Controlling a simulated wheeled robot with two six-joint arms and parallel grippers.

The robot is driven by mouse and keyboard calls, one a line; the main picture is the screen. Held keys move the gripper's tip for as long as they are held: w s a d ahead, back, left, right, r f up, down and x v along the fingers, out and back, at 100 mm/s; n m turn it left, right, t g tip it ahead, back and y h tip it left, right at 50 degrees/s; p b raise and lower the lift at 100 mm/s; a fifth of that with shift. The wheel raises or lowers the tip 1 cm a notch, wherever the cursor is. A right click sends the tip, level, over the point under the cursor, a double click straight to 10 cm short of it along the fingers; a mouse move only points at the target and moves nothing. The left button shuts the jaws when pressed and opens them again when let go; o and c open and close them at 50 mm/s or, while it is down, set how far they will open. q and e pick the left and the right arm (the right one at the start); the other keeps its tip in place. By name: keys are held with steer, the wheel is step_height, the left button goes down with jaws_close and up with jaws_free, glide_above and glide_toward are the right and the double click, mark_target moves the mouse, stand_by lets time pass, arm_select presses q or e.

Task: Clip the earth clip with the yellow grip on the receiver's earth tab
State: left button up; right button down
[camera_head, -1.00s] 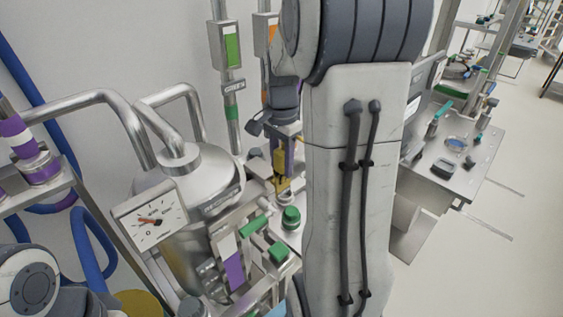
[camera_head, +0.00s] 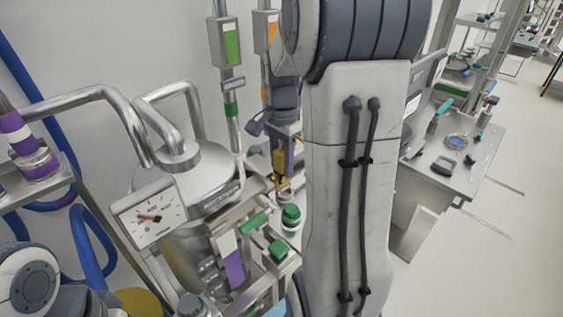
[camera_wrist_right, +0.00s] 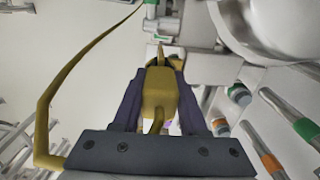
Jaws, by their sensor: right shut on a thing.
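The earth clip's yellow grip (camera_head: 280,160) is between the jaws of my right gripper (camera_head: 282,168), which points down beside the steel vessel. In the right wrist view the yellow grip (camera_wrist_right: 160,92) sits between the two dark fingers of my right gripper (camera_wrist_right: 160,98), with a narrow clip tip beyond it. A yellow cable loops off to the left there. The receiver appears to be the steel vessel (camera_head: 190,168) with a dial gauge (camera_head: 150,216). I cannot make out the earth tab or whether the clip touches anything. My left gripper is out of view.
A green knob (camera_head: 291,214) and green handles (camera_head: 278,249) lie just below the right gripper. Upright pipes with a green label (camera_head: 231,48) stand behind. A steel bench (camera_head: 455,165) with small tools is at right. Blue hoses (camera_head: 85,245) hang at left.

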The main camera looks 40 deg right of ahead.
steer(key=shift+c, duration=1.8)
jaws_free()
steer(key=shift+f, duration=0.1)
steer(key=shift+r, duration=0.45)
step_height(320, 180, up, 10)
steer(key=shift+f+b, duration=0.15)
steer(key=shift+b, duration=0.95)
